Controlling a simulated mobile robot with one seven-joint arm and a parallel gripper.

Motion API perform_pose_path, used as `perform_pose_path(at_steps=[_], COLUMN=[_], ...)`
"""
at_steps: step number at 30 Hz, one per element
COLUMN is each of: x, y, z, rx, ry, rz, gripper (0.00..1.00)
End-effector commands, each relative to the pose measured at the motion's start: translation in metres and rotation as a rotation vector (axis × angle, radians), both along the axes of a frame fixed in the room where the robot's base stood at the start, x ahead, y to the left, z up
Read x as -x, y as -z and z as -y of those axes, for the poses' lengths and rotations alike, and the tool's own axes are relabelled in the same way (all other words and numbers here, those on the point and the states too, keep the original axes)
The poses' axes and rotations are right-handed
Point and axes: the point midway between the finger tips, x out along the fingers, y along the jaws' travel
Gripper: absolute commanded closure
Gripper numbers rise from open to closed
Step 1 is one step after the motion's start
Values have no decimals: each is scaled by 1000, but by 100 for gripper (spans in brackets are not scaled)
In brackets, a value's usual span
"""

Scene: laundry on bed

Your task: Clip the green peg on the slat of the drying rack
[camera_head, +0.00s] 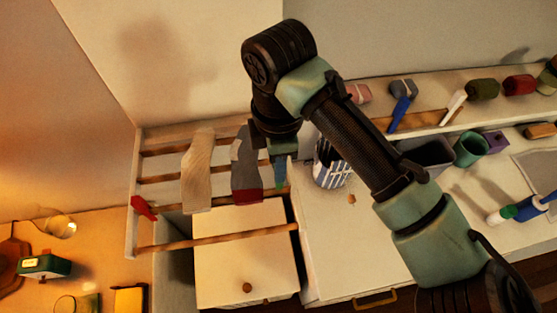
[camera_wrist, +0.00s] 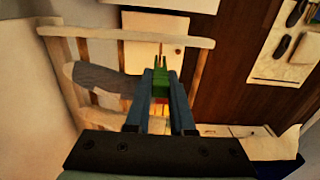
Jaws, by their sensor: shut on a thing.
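The drying rack (camera_head: 131,225) stands at left in the head view, with a pale frame and several brown wooden slats. Its front slat (camera_head: 200,243) is bare along the part that shows. A beige sock (camera_head: 198,170) and a grey sock with a red end (camera_head: 245,165) hang over slats farther back. My gripper (camera_head: 280,178) is over the rack, just right of the grey sock. In the wrist view my gripper (camera_wrist: 160,95) is shut on the green peg (camera_wrist: 161,80), whose prongs point away from me. I cannot tell whether the prongs touch a slat.
A red peg (camera_head: 143,207) sits on the rack's left side. A blue-and-white striped container (camera_head: 331,166) stands close right of my gripper. A pale cabinet (camera_head: 245,265) is below the rack. A shelf (camera_head: 430,118) with rolled clothes and brushes runs along the back right.

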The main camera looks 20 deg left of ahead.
Motion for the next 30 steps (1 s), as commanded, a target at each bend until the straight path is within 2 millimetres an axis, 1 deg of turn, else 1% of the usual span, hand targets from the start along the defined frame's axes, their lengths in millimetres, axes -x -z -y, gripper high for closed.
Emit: perform_pose_path(at_steps=[8,30], x=[0,0], y=[1,20], z=[0,0], rx=[0,0], ry=[0,0], rz=[0,-1], gripper=[100,100])
